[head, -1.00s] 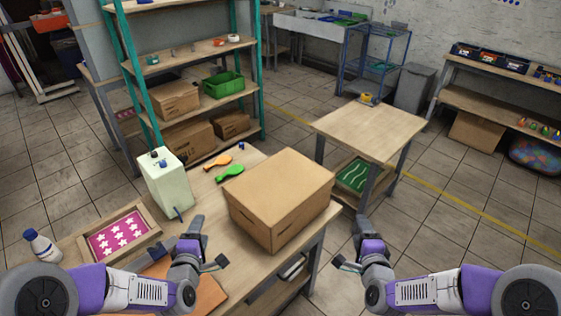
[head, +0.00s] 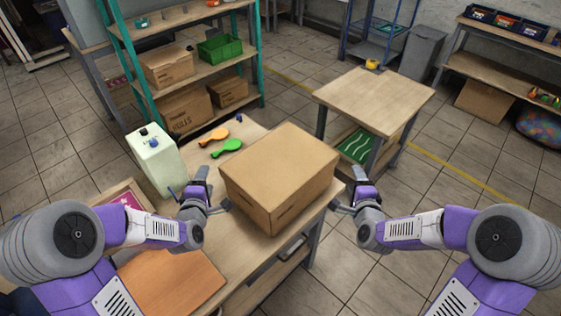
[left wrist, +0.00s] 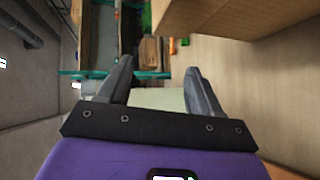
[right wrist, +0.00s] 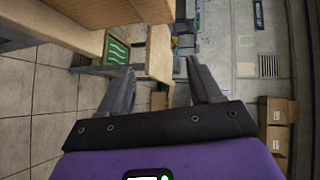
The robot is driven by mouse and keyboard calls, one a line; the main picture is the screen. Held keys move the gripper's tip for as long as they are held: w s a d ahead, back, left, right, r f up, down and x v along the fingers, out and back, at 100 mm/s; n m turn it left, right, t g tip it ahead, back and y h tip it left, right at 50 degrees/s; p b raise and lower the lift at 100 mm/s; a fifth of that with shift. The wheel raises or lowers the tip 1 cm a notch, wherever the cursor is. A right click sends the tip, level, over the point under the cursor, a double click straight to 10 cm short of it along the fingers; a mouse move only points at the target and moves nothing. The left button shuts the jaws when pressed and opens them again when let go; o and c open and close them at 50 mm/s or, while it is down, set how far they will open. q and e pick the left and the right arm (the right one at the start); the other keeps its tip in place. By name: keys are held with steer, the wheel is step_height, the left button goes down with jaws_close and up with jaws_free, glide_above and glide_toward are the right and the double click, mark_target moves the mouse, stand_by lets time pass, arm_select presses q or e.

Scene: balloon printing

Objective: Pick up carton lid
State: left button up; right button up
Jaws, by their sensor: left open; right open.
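A brown carton with its lid on (head: 280,165) stands on the wooden workbench near its right end. The carton lid is its upper part; the carton's side also shows at the top of the left wrist view (left wrist: 215,20) and at the top left of the right wrist view (right wrist: 130,10). My left gripper (head: 212,190) is open and empty just left of the carton. My right gripper (head: 350,198) is open and empty just right of the carton, by the bench edge. Neither gripper visibly holds the carton; whether a finger touches it I cannot tell.
A pink sheet in a frame (head: 125,198) and an orange-brown board (head: 175,280) are at the left. A small side table (head: 375,95) stands beyond the carton.

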arm_select(q)
steer(key=d+x, duration=0.1)
steer(key=x, duration=0.8)
steer(key=shift+d, duration=0.3)
arm_select(e)
steer(key=a+x, duration=0.1)
steer(key=x, duration=0.8)
steer(key=shift+a, duration=0.25)
arm_select(q)
steer(key=shift+w, duration=0.1)
arm_select(e)
steer(key=shift+w, duration=0.1)
